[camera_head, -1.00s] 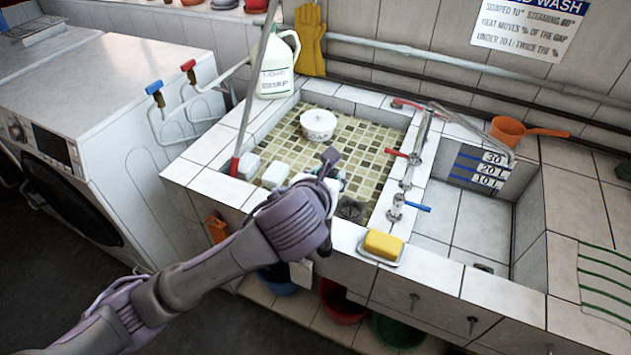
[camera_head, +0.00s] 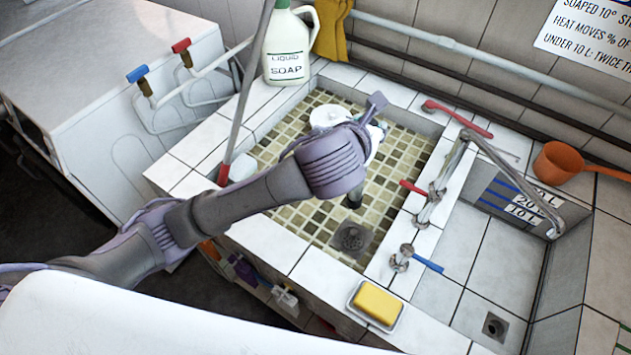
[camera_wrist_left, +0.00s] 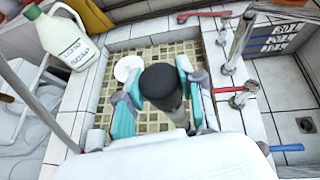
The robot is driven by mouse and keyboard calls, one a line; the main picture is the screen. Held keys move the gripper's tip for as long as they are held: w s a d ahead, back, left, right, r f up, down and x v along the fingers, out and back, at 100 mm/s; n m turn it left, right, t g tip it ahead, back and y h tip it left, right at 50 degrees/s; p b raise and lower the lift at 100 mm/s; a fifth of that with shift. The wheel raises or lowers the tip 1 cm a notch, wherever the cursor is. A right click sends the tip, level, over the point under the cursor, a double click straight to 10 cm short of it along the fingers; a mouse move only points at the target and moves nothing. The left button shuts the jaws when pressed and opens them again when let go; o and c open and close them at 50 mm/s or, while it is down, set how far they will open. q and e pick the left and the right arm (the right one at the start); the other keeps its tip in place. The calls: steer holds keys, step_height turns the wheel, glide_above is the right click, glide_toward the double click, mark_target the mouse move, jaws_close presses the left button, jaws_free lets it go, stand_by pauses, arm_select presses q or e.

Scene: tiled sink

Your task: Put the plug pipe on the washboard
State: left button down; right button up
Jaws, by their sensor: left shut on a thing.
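The plug pipe (camera_head: 352,198) is a dark cylinder held over the tiled basin, its lower end showing below my left gripper (camera_head: 372,142) in the head view. In the left wrist view the black pipe end (camera_wrist_left: 160,82) is between the grey-and-teal fingers of the left gripper (camera_wrist_left: 160,100), which is shut on it. My left wrist hides much of the pipe in the head view. Only a sliver of green lines, perhaps the washboard (camera_head: 627,345), shows at the lower right corner. My right gripper is not in view.
Taps (camera_head: 432,195) with red and blue handles stand between the two basins. A yellow soap (camera_head: 378,303) lies on the front edge. A soap jug (camera_head: 287,48) and orange ladle (camera_head: 562,162) stand behind.

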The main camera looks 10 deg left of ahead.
arm_select(q)
steer(key=w+a+f+p, duration=0.1)
steer(key=a+f+p, duration=0.1)
steer(key=a+f, duration=0.8)
steer(key=shift+a+f, duration=0.2)
steer(key=shift+a, duration=0.35)
steer(key=c, duration=0.7)
jaws_free()
steer(key=shift+f, duration=0.1)
steer(key=shift+s, duration=0.1)
steer(key=v, duration=1.2)
steer(key=shift+b, duration=0.4)
